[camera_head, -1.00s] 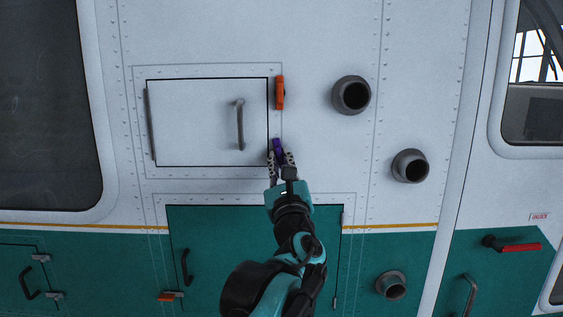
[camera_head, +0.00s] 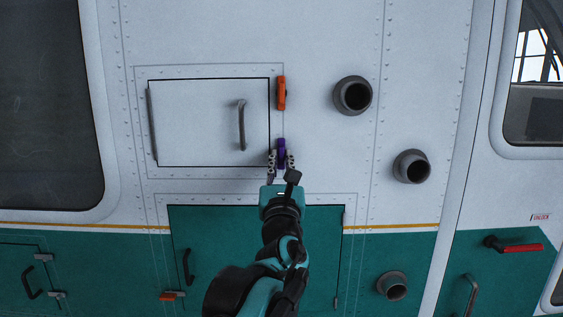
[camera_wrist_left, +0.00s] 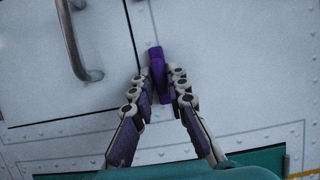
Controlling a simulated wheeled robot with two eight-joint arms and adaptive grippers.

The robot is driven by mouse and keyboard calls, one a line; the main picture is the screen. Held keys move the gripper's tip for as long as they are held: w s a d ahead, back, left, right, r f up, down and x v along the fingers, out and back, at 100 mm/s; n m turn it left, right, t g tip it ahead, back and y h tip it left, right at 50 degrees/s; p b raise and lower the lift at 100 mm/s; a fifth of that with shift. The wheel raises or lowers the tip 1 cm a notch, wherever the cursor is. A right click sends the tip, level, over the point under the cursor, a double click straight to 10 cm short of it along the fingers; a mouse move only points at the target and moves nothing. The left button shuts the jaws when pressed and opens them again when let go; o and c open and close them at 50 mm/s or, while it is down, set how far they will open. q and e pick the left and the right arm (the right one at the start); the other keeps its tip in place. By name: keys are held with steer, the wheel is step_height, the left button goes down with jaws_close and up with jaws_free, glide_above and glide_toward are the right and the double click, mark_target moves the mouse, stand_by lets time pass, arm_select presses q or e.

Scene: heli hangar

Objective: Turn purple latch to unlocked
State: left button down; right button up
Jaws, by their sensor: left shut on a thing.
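The purple latch (camera_head: 281,148) is on the white helicopter side, at the lower right edge of a closed rectangular hatch (camera_head: 195,125). In the head view it stands about upright. It also shows in the left wrist view (camera_wrist_left: 158,75), between my fingers and tilted slightly there. My left gripper (camera_head: 281,160) reaches up from below and is shut on the purple latch, one finger on each side; the wrist view shows the fingertips (camera_wrist_left: 162,80) around it. The fingers hide part of the latch's sides. My right gripper is not in view.
An orange latch (camera_head: 281,93) sits above the purple one on the same hatch edge. The hatch has a grey handle (camera_head: 241,125). Round dark pipes (camera_head: 353,96) stick out to the right. A green door (camera_head: 220,250) lies below.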

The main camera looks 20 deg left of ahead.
arm_select(q)
steer(key=c, duration=1.6)
jaws_free()
steer(key=shift+o, duration=0.2)
steer(key=v, duration=1.2)
steer(key=shift+a+f, duration=0.1)
steer(key=s+a+f+n+g+y+b, duration=0.15)
steer(key=a+f+n+g+b, duration=0.3)
steer(key=f, duration=0.75)
steer(key=s+a+f+n+g+b, duration=0.2)
steer(key=a+f+n+b, duration=0.25)
steer(key=f+n, duration=0.55)
steer(key=s+a+f+n+g+y+b, duration=0.1)
steer(key=s+a+f+n+g+b, duration=0.25)
steer(key=f, duration=0.95)
steer(key=s+d+f+n+g+h+b, duration=0.1)
steer(key=f+n+b, duration=0.4)
steer(key=f, duration=0.6)
steer(key=s+d+f+n+g+h+b, duration=0.2)
steer(key=s+d+f+n+h+b, duration=0.2)
steer(key=f, duration=0.8)
steer(key=s+d+f+n+g+h+b, duration=0.1)
steer(key=s+d+f+n+h+b, duration=0.2)
steer(key=f+n+b, duration=0.3)
step_height(320, 180, down, 6)
steer(key=shift+s+d+r+g+h+b, duration=0.2)
steer(key=shift+d+g+h+b, duration=0.2)
steer(key=shift+d, duration=0.35)
